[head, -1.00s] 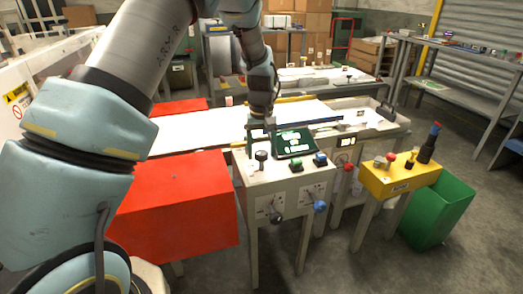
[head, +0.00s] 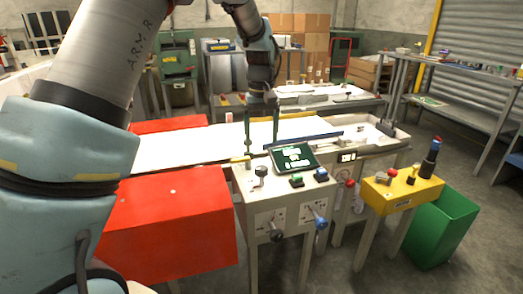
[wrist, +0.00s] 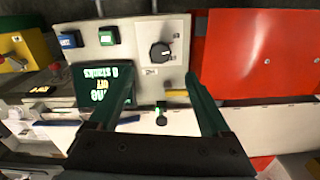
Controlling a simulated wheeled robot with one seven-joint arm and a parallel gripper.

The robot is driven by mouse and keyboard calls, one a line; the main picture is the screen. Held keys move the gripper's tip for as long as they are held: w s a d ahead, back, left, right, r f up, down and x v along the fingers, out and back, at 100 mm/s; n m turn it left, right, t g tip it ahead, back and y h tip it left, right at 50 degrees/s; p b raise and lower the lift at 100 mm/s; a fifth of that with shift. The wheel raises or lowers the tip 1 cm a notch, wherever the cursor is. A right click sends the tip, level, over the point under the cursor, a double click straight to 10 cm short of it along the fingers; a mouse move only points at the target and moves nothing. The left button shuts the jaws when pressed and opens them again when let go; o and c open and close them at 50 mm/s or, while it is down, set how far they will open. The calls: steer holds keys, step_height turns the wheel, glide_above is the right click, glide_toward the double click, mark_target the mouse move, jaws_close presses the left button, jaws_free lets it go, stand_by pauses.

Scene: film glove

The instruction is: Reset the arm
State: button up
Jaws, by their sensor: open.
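My gripper (head: 262,143) is open and empty, its two green fingers pointing down above the back of the grey control console (head: 284,188). In the wrist view, my gripper (wrist: 160,80) shows its fingers spread, with the console's top between and beyond them. The console carries a dark screen (head: 293,158) with light text, a black knob (head: 261,171), a green button (head: 296,180) and a blue button (head: 321,174). The left finger partly covers the screen in the wrist view. I see no object between the fingers.
A red box (head: 172,225) stands left of the console. A yellow stand (head: 402,191) with buttons and a green bin (head: 442,230) are to the right. A white work surface (head: 195,151) lies behind. A blue bar (head: 303,138) is close behind the screen.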

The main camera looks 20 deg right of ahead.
steer(key=shift+r, duration=0.3)
steer(key=a+n, duration=0.1)
steer(key=a, duration=2)
steer(key=s+a+f+t, duration=0.1)
steer(key=s+a, duration=0.9)
steer(key=a, duration=0.5)
steer(key=shift+f+n+t, duration=0.25)
steer(key=shift+n+t, duration=0.05)
steer(key=shift+n, duration=0.1)
